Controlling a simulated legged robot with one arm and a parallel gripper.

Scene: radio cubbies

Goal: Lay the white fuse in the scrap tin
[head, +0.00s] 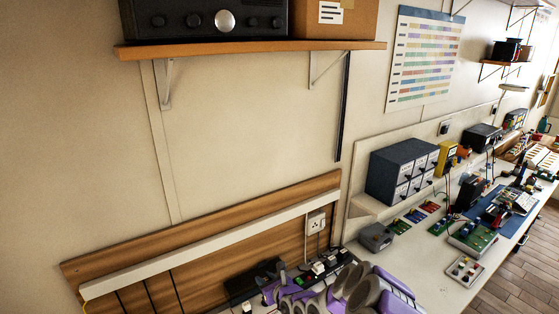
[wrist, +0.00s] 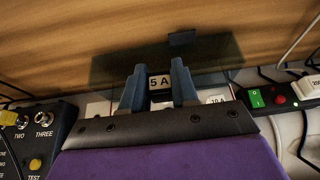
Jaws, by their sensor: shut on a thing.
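In the wrist view my gripper (wrist: 156,74) has its two blue-grey fingers closed on the sides of a small block with a pale face marked 5 A (wrist: 160,83). I take this block for the white fuse; its lower part is hidden by my gripper. It is at a row of fittings below the wooden back panel, and I cannot tell whether it is still seated. A white piece marked 10 A (wrist: 217,99) sits just right of the fingers. I cannot make out the scrap tin for certain in either view.
A dark see-through panel (wrist: 215,60) stands behind the fingers. A black switch box (wrist: 36,135) is at left, and a strip with green and red controls (wrist: 262,98) with cables at right. In the head view, a shelf (head: 250,49) hangs above; grey drawers (head: 385,172) stand on the bench.

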